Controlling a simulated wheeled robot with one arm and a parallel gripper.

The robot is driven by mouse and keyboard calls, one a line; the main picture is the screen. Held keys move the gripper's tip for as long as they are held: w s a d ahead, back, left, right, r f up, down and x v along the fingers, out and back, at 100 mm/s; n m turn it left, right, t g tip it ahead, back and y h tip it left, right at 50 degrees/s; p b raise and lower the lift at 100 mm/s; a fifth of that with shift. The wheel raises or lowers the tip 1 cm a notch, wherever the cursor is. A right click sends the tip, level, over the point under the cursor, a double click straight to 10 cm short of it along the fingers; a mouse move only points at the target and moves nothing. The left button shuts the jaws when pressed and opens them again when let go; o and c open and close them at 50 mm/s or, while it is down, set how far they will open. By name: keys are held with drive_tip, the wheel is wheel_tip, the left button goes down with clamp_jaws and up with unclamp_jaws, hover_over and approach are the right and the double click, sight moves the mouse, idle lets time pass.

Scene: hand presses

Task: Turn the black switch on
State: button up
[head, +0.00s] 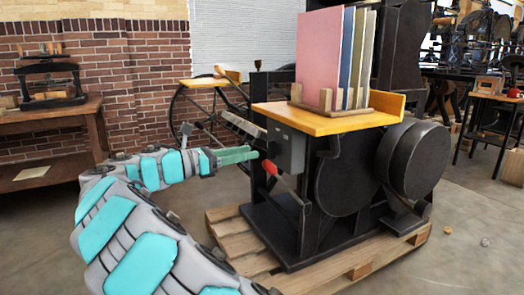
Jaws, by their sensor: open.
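A grey switch box (291,147) is mounted on the near left side of the black press (346,180), just under its yellow wooden table. A small dark part (263,153) shows at the box's left side; I cannot tell for sure whether it is the black switch. My gripper (254,155), with green fingers, reaches in from the left, its tips close to this part and the box. The fingers are open; the gap between them is hard to see. I cannot tell whether they touch anything.
A red-tipped lever (269,167) slants just below my fingertips. The press stands on a wooden pallet (262,259). Books (324,50) stand in a rack on its yellow table (315,123). A spoked wheel is behind my gripper. Open floor lies at right.

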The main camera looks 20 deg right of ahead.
sight(268, 149)
drive_tip(key=d, duration=0.5)
drive_tip(key=shift+w+d, duration=0.1)
drive_tip(key=shift+d, duration=0.1)
drive_tip(key=shift+c, duration=0.2)
clamp_jaws()
